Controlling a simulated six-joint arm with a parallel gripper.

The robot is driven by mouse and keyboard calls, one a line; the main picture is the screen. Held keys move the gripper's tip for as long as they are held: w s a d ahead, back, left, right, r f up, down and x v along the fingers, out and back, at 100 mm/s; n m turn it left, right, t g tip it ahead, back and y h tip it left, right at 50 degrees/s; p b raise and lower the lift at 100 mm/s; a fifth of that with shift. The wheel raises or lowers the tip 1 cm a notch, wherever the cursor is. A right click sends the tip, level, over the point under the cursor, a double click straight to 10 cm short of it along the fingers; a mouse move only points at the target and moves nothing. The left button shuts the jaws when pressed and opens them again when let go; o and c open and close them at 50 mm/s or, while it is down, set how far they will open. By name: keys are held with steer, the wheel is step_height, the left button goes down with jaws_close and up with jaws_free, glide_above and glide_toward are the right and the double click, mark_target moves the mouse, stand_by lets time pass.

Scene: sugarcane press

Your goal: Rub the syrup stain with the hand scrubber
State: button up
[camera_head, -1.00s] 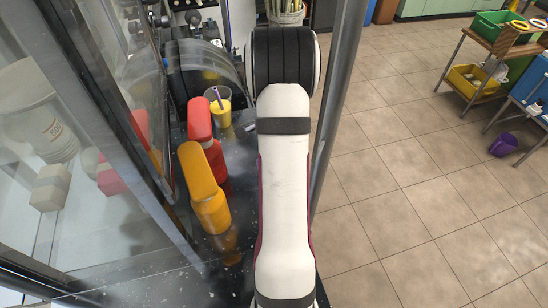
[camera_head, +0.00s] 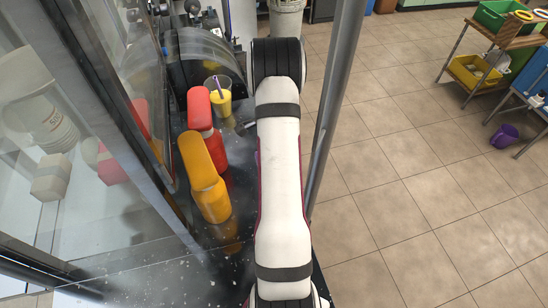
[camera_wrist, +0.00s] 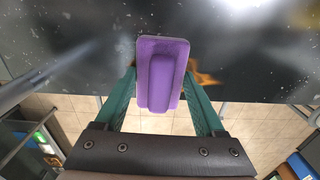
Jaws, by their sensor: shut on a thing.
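A purple hand scrubber (camera_wrist: 171,80) with a raised grip is in the wrist view, upright in the picture between the green fingers of my gripper (camera_wrist: 161,88). My gripper is shut on it. An orange-brown syrup stain (camera_wrist: 206,78) shows on the dark counter (camera_wrist: 75,50) at the right of the scrubber, with a little at its left. The scrubber covers part of the stain. I cannot tell whether the scrubber touches the counter.
An orange bottle (camera_head: 210,200) and a red bottle (camera_head: 201,112) stand left of my arm. A cup of yellow juice (camera_head: 219,105) stands behind them. A glass panel (camera_head: 80,130) bounds the left, and a metal post (camera_head: 335,100) rises at the right.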

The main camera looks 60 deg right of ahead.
steer(key=shift+w+d, duration=2.95)
steer(key=shift+s+a, duration=4.15)
steer(key=shift+s, duration=0.05)
step_height(320, 180, up, 8)
steer(key=shift+r, duration=0.1)
steer(key=w+a+r+n, duration=0.3)
steer(key=r+n, duration=0.3)
steer(key=r, duration=0.3)
steer(key=w+a+r+n, duration=0.3)
steer(key=r+n, duration=0.4)
steer(key=r, duration=0.3)
steer(key=w+a+r+n, duration=0.3)
steer(key=r+n, duration=0.3)
steer(key=r, duration=0.3)
steer(key=shift+a+r, duration=0.3)
steer(key=shift+a, duration=0.5)
